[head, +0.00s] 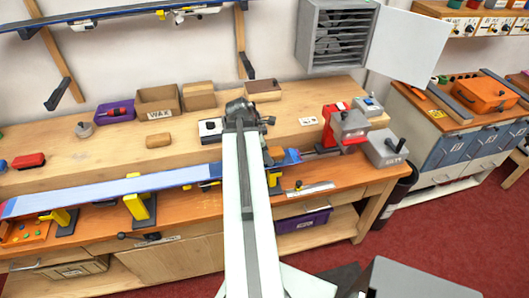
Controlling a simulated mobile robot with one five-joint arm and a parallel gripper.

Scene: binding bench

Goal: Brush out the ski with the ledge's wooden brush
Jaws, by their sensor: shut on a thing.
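A long blue ski (125,189) lies base up across yellow-jawed vises on the bench, its red-tipped end at the far left. The fingers of my gripper are hidden behind the arm. A small tan piece (276,152) shows just right of the arm at the ski's level; it looks like part of the wooden brush in my gripper, mostly hidden. I cannot tell whether it touches the ski.
A metal scraper (310,188) lies on the bench front. An open white cabinet door (409,45) juts out at right.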

